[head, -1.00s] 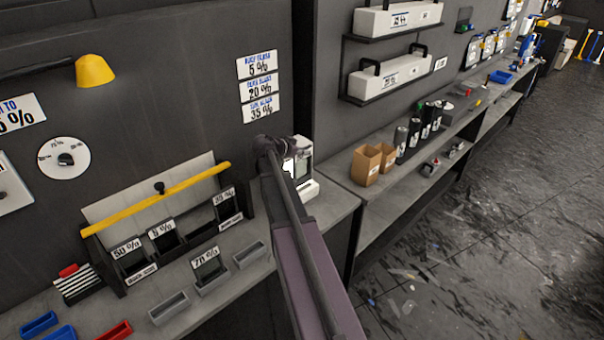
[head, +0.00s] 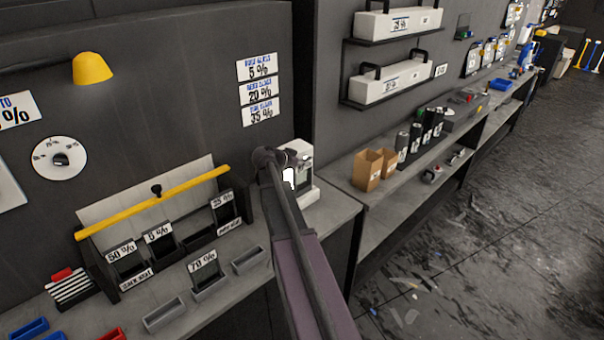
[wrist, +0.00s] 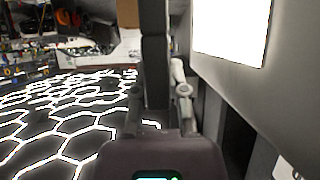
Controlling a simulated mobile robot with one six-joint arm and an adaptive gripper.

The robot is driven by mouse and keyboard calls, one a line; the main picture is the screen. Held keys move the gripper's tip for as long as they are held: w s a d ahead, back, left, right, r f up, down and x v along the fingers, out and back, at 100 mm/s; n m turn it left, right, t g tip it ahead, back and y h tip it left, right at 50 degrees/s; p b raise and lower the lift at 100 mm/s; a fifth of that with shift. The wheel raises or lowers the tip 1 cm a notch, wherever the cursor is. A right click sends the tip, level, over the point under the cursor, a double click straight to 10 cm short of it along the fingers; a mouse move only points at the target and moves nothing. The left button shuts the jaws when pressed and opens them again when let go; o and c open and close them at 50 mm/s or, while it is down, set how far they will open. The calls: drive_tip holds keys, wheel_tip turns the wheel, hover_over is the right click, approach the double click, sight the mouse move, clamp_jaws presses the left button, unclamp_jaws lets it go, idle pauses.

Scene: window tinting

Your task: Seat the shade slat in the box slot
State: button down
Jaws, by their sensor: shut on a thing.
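My gripper (wrist: 155,105) shows in the wrist view, shut on a dark upright piece (wrist: 155,55) seen almost edge-on, which I take for the shade slat. Its label is not visible. In the head view my own arm hides the gripper and what it holds. The black slotted box (head: 138,279) stands on the left bench. It holds labelled slats: 50 % (head: 126,262), 5 % (head: 160,241) and 35 % (head: 223,208). The slot (head: 198,236) between 5 % and 35 % looks empty. My arm's end is to the right of the box.
A yellow bar (head: 160,201) runs above the box's back. A 70 % slat (head: 204,270) stands in a grey bin; another grey bin (head: 166,315) is nearby. A white device (head: 304,188) stands behind my arm. Brown boxes (head: 368,169) are on the right bench.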

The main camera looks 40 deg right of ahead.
drive_tip(key=shift+f+b, duration=1.4)
drive_tip(key=shift+f, duration=0.45)
drive_tip(key=c, duration=0.7)
unclamp_jaws()
drive_tip(key=shift+o, duration=0.2)
drive_tip(key=shift+a+r, duration=0.1)
drive_tip(key=shift+r, duration=0.2)
drive_tip(key=p, duration=0.6)
approach(311, 170)
drive_tip(key=shift+w+f+v, duration=0.1)
drive_tip(key=shift+w+v, duration=0.05)
drive_tip(key=shift+v, duration=1.3)
drive_tip(key=shift+w+f+v, duration=0.1)
drive_tip(key=shift+v, duration=1.35)
drive_tip(key=shift+a, duration=0.15)
